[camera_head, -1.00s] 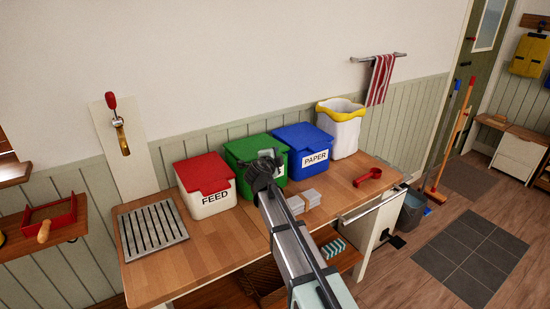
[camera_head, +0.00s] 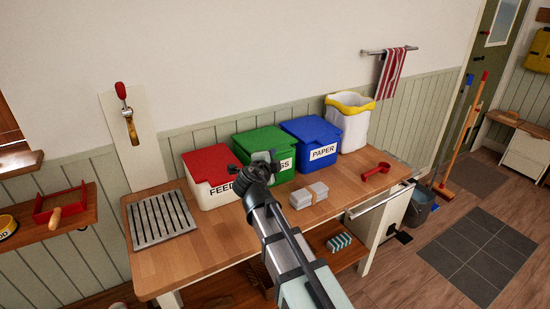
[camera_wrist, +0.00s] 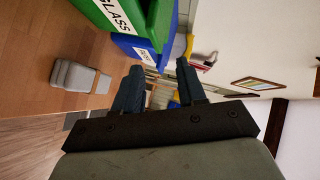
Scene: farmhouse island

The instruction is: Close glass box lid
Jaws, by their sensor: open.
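The glass box (camera_head: 283,174) is the green box in the middle of the row, its label partly hidden behind my gripper in the head view. Its green lid (camera_head: 262,139) lies over the top, and whether it is fully down is hard to tell. In the wrist view the box's green side (camera_wrist: 148,22) and GLASS label (camera_wrist: 117,14) show at the top. My gripper (camera_head: 262,163) is in front of the box, near its left edge beside the feed box. In the wrist view its two fingers (camera_wrist: 160,86) are apart with nothing between them.
The red-lidded feed box (camera_head: 212,180) stands left and the blue paper box (camera_head: 318,147) right. A white bin with yellow rim (camera_head: 352,125), grey blocks (camera_head: 309,195) and a red scoop (camera_head: 375,170) share the wooden counter (camera_head: 200,250). A metal rack (camera_head: 160,217) lies at left.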

